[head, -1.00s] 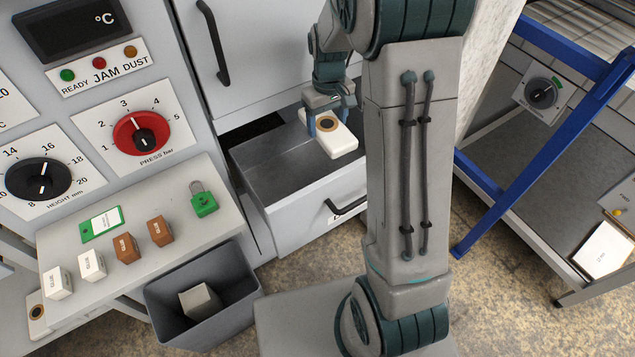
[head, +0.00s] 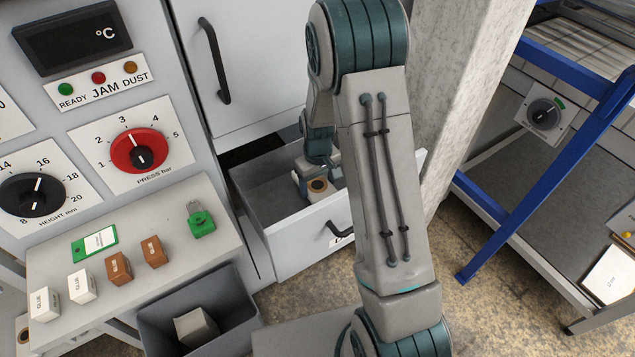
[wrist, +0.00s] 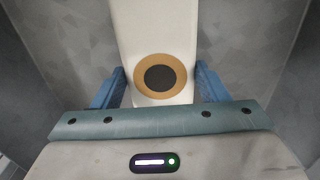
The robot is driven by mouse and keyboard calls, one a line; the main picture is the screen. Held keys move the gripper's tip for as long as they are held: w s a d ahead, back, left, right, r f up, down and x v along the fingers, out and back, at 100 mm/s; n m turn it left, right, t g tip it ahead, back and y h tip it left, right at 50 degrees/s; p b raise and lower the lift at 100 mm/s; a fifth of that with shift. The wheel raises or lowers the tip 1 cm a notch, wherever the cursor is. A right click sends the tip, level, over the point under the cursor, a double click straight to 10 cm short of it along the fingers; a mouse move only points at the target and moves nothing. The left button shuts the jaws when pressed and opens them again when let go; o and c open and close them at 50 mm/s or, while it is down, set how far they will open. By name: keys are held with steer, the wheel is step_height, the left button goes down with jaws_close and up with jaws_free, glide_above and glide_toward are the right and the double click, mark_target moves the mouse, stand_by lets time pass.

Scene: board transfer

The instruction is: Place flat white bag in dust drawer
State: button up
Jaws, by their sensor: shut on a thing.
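The flat white bag (wrist: 152,30), with a tan ring around a dark centre, lies between the two blue fingers of my gripper (wrist: 160,88) in the wrist view. My gripper is shut on it. In the head view the bag (head: 316,196) is inside the open dust drawer (head: 290,238), near its front right part, and my forearm hides part of it. Grey drawer walls show on both sides of the bag in the wrist view. I cannot tell whether the bag touches the drawer floor.
Left of the drawer is a ledge (head: 210,262) with a green padlock (head: 201,222), a green tag and small white and brown blocks. A grey bin (head: 160,330) holding a pale block stands below. A blue-framed rack (head: 520,180) stands at the right.

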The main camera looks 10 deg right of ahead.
mark_target(318, 186)
steer(key=shift+r, duration=0.1)
steer(key=shift+f+b, duration=0.55)
steer(key=shift+f, duration=0.1)
steer(key=o, duration=1)
steer(key=shift+c, duration=0.2)
steer(key=shift+r, duration=0.15)
step_height(318, 186, up, 13)
steer(key=p, duration=0.2)
steer(key=s+r+m, duration=0.1)
steer(key=s+r, duration=0.3)
steer(key=s, duration=0.3)
steer(key=s+r+m+t, duration=0.1)
steer(key=s+r, duration=0.2)
steer(key=s, duration=0.4)
steer(key=s+r+m+t, duration=0.1)
steer(key=s+r, duration=0.3)
steer(key=s, duration=0.3)
steer(key=shift+s+r+m, duration=0.2)
steer(key=shift+r+m, duration=0.1)
steer(key=shift+a, duration=0.1)
